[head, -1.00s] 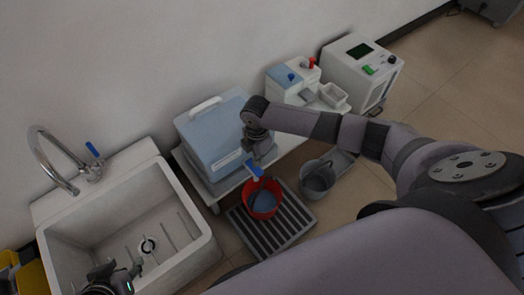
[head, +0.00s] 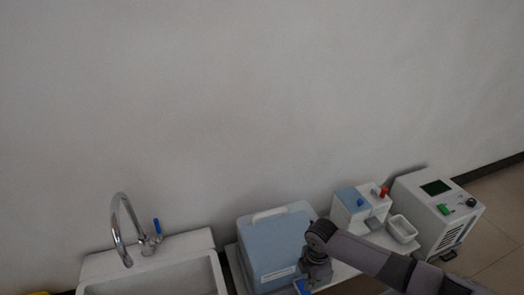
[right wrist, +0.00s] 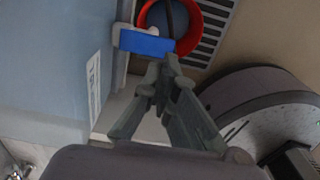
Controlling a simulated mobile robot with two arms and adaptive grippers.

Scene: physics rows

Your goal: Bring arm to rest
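My right arm comes in from the lower right in the head view, with its wrist and right gripper (head: 316,272) in front of the light blue box (head: 275,245). In the right wrist view the right gripper (right wrist: 166,72) has its fingertips together with nothing seen between them. The blue tap lever (right wrist: 146,42) on the box's front is just beyond the tips and looks apart from them. The red bucket (right wrist: 196,40) is below and behind the lever. My left gripper is out of view.
A white sink (head: 160,278) with a curved faucet (head: 118,230) is at lower left. A small blue-topped device (head: 352,200), a white tray (head: 402,229) and a white machine (head: 425,212) stand to the right. The wall fills the upper view.

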